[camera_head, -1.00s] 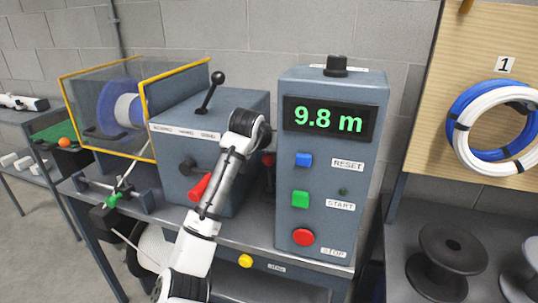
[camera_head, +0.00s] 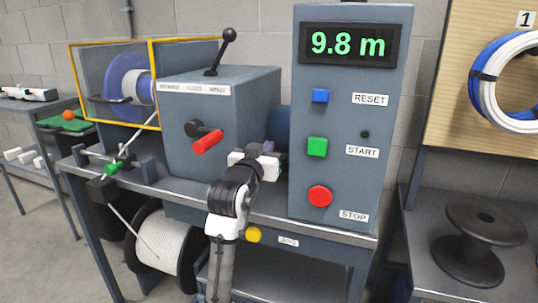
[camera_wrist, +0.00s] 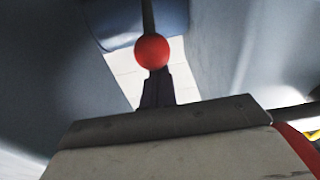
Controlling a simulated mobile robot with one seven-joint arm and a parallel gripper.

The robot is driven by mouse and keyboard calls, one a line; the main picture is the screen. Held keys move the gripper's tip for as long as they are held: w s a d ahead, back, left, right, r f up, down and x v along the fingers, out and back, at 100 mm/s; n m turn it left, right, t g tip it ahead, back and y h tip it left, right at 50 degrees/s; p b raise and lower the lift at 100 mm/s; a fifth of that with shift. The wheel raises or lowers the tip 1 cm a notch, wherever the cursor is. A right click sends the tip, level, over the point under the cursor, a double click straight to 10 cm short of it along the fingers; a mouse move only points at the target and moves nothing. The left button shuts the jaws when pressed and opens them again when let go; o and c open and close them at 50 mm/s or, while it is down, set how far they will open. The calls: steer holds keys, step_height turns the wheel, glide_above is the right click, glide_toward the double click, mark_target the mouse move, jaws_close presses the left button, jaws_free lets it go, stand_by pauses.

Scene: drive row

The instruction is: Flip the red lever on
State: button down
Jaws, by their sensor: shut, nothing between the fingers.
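A red ball knob (camera_wrist: 152,51) on a thin dark stem shows in the wrist view, just beyond the fingertips of my gripper (camera_wrist: 156,82). I cannot tell whether they touch. In the head view my gripper (camera_head: 270,148) is in the gap between the grey machine box (camera_head: 230,125) and the control cabinet (camera_head: 340,190); it hides the red knob there. My gripper is shut and empty. A second red part, a handle (camera_head: 207,142) on a black pivot, sticks out from the front of the machine box, left of my gripper.
The cabinet carries a display reading 9.8 m (camera_head: 347,44) and blue, green and red buttons, close right of my gripper. A black-knobbed lever (camera_head: 222,52) stands on the machine box. A yellow button (camera_head: 253,235) is on the bench front. A white cable reel (camera_head: 163,248) sits below.

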steer(key=shift+s+a+f+t+b, duration=0.1)
steer(key=shift+s+f+t+b, duration=0.2)
steer(key=shift+f+t+b, duration=0.2)
steer(key=shift+r, duration=0.15)
